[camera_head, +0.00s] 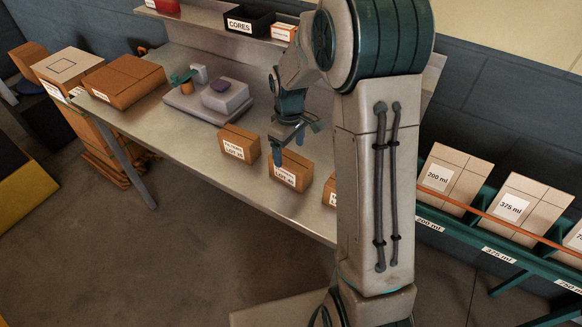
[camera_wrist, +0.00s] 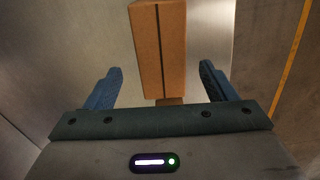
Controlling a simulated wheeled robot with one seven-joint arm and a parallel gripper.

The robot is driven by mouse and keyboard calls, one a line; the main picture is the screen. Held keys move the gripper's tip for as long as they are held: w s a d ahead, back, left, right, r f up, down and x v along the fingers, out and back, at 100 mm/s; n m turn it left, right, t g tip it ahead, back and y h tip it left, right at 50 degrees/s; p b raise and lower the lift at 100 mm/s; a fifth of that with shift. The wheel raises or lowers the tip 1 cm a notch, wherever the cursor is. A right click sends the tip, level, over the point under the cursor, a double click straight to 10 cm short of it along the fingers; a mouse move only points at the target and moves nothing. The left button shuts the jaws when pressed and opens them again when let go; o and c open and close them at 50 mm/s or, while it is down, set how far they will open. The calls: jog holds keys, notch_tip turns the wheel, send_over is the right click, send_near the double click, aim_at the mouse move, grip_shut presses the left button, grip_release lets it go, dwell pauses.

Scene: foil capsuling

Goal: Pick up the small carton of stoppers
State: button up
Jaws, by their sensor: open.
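Three small brown cartons stand in a row on the steel table in the head view. The middle carton (camera_head: 288,173) has a white lot label on its front; the words are too small to read fully. My gripper (camera_head: 296,147) is open just above it, pointing down, with one blue finger in front of its near side. In the wrist view a brown carton (camera_wrist: 160,45) with a dark seam lies between and beyond the open fingers of my gripper (camera_wrist: 160,70), with gaps on both sides. I cannot tell which carton holds the stoppers.
The left carton (camera_head: 239,144) stands close beside the middle one. The right carton (camera_head: 329,190) is partly hidden by my arm. A grey machine (camera_head: 208,100) and larger boxes (camera_head: 125,80) stand farther left. The table's front edge (camera_head: 215,178) is near the cartons.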

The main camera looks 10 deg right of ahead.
aim_at(291, 159)
jog(key=shift+s+d+f+p, duration=0.15)
jog(key=shift+f+p, duration=0.3)
jog(key=shift+f, duration=1.3)
jog(key=shift+s+f+p, duration=0.2)
jog(key=shift+f+p, duration=0.2)
jog(key=shift+f, duration=1.3)
jog(key=c, duration=1)
jog(key=shift+c, duration=1)
jog(key=shift+r, duration=0.15)
